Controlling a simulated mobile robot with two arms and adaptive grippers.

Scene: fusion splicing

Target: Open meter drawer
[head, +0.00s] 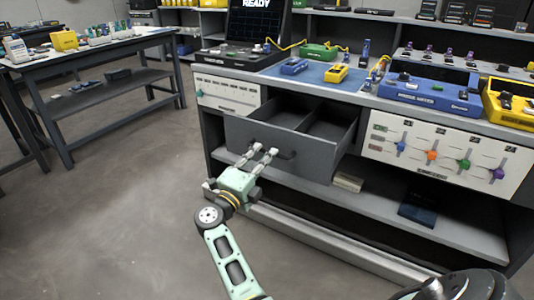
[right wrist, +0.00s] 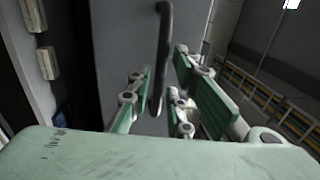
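The dark grey drawer (head: 285,145) in the workbench is pulled well out, and its open top shows a divider and no contents that I can see. Its dark bar handle (head: 284,154) is on the front face; the handle also shows in the right wrist view (right wrist: 163,55). My right gripper (head: 259,151) is at the drawer front by the handle. In the right wrist view its green fingers (right wrist: 160,88) stand apart on both sides of the handle, with gaps showing beside the bar. My left gripper is not in view.
The workbench top carries a blue power meter (head: 428,92), a blue mat (head: 325,76) with small tools, and a yellow device (head: 510,103). A lower shelf (head: 330,195) runs below the drawer. A second table (head: 90,50) stands at left, with clear floor between.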

